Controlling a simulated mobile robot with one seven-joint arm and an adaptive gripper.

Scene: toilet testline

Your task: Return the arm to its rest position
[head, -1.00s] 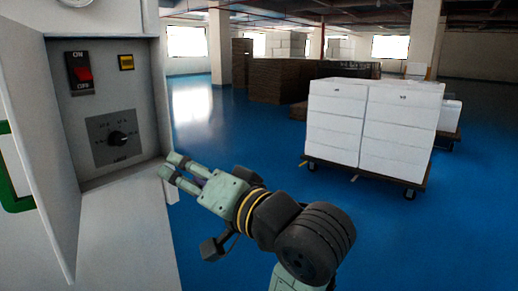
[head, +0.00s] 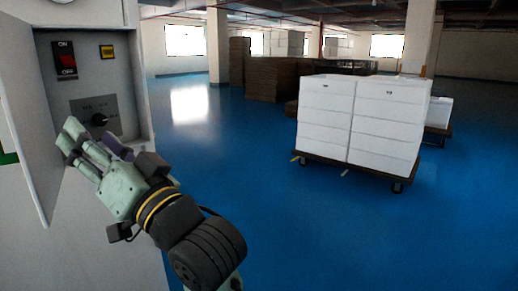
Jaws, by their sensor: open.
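My gripper (head: 76,143) is in front of the open grey control box, at its lower part. Its two pale green fingers are apart with nothing between them. They point up and left toward the box and overlap the dial panel (head: 88,106) in the picture. I cannot tell whether they touch anything. A black knob (head: 99,119) on that panel shows just beside the fingers. Above it are a red switch (head: 66,62) between ON and OFF labels and a small yellow label (head: 107,52). My arm reaches in from the bottom.
The box's open door (head: 22,120) stands at the left. A cart with white boxes (head: 360,122) stands to the right on the blue floor (head: 270,230). Brown stacks (head: 275,78) and pillars are farther back. The floor between box and cart is clear.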

